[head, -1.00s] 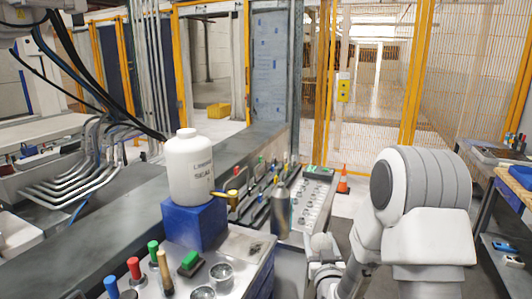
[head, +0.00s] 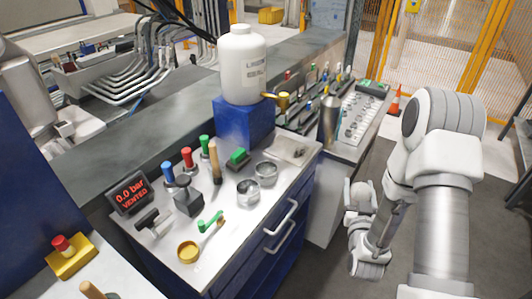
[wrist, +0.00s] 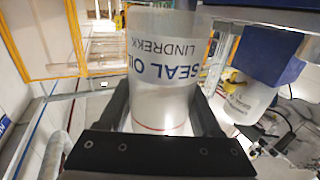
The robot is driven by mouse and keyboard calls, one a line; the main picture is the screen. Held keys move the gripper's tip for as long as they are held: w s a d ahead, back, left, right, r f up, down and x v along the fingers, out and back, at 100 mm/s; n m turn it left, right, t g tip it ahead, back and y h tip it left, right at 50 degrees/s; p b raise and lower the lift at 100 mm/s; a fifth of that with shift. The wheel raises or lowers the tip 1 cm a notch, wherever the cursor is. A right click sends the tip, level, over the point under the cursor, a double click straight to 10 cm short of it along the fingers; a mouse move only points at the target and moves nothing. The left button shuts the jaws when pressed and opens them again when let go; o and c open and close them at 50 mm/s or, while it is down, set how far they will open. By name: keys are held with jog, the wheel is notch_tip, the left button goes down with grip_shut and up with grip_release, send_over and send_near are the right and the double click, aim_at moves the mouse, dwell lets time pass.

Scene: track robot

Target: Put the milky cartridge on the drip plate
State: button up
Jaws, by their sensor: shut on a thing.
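The milky cartridge (wrist: 165,75) is a pale, see-through cylinder marked "SEAL OIL LINDREKK", with a thin red line near its near end. My gripper (wrist: 163,112) is shut on it, one dark finger on each side. In the head view, my gripper (head: 360,194) is right of the bench, over the floor gap, with the pale cartridge (head: 363,196) small and partly hidden between the fingers. A flat grey plate with a dark smear (head: 292,150), which looks like the drip plate, lies empty at the bench's right back corner, left of my gripper.
The bench (head: 225,225) holds two metal cups (head: 248,191), coloured-handled tools (head: 187,160), a green-handled brush (head: 210,222) and a pressure display (head: 129,192). A white jug (head: 243,65) stands on a blue block (head: 243,122). A steel bottle (head: 330,120) stands behind the plate.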

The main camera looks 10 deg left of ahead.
jog(key=w+a+r+n+g+y+b, duration=0.2)
jog(key=a+r+n+y+b, duration=0.45)
jog(key=a+y, duration=0.4)
jog(key=s+a+r+n+g+y+b, duration=0.2)
jog(key=s+a+g+b, duration=0.1)
jog(key=a, duration=0.2)
jog(key=s+a+r+n+g+y+b, duration=0.2)
jog(key=s+a+g+b, duration=0.1)
jog(key=a, duration=0.3)
jog(key=shift+s+a+r+n+b, duration=0.15)
jog(key=shift+a+r+n+b, duration=0.1)
jog(key=shift+r+n+b, duration=0.1)
jog(key=shift+y, duration=0.25)
jog(key=w+a+f+b, duration=0.1)
jog(key=a+f, duration=0.2)
jog(key=w+a+f+b, duration=0.1)
jog(key=a+f+b, duration=0.1)
jog(key=a+f, duration=0.1)
jog(key=w+a+f+b, duration=0.1)
jog(key=a+f+b, duration=0.1)
jog(key=a+f, duration=0.2)
jog(key=shift+w+a, duration=0.4)
jog(key=shift+a, duration=0.15)
jog(key=shift+f, duration=0.35)
